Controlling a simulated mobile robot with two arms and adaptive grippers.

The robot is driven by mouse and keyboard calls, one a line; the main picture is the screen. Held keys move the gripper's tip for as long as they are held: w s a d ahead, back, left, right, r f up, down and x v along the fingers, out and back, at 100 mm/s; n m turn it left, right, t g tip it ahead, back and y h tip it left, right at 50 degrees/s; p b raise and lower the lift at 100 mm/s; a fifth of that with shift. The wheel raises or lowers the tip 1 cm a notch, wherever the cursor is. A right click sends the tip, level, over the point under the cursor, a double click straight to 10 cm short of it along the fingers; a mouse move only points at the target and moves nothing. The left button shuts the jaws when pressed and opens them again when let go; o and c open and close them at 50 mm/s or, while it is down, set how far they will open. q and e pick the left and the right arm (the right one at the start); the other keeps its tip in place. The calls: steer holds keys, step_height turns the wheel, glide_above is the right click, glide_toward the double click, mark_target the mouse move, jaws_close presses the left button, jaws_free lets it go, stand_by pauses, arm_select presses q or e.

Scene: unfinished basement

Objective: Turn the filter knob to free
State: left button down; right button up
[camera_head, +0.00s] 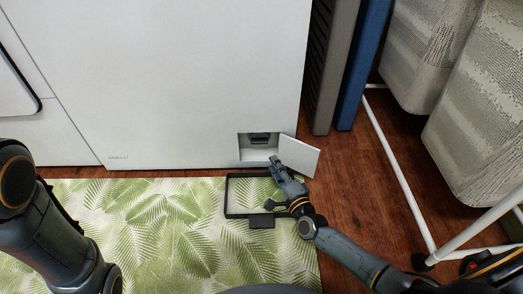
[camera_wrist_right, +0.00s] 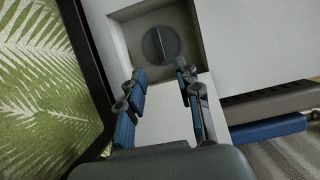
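The filter knob (camera_wrist_right: 161,43) is a round dark grey disc with a raised bar across it, set in a square recess near the bottom right of the white appliance (camera_head: 170,70). The recess (camera_head: 259,140) shows in the head view with its small white flap (camera_head: 300,155) swung open to the right. My right gripper (camera_wrist_right: 160,80) is open, its two fingers apart and pointing at the recess, just short of the knob, with nothing between them. In the head view it is at the recess's lower edge (camera_head: 275,165). My left arm is at the left; its gripper is out of view.
A black-rimmed tray (camera_head: 228,197) lies on the leaf-patterned mat (camera_head: 150,230) below the recess. A small dark block (camera_head: 261,221) lies by it. A drying rack (camera_head: 398,175) with hanging cloths stands at the right, beside blue and grey panels (camera_head: 362,65).

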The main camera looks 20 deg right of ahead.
mark_target(259, 140)
steer(key=w+b, duration=0.1)
steer(key=w, duration=0.2)
steer(key=w+b, duration=0.2)
steer(key=w, duration=0.1)
steer(key=w+a+b, duration=0.1)
steer(key=w, duration=0.3)
steer(key=shift+w+b, duration=0.1)
steer(key=shift+b, duration=0.2)
jaws_close()
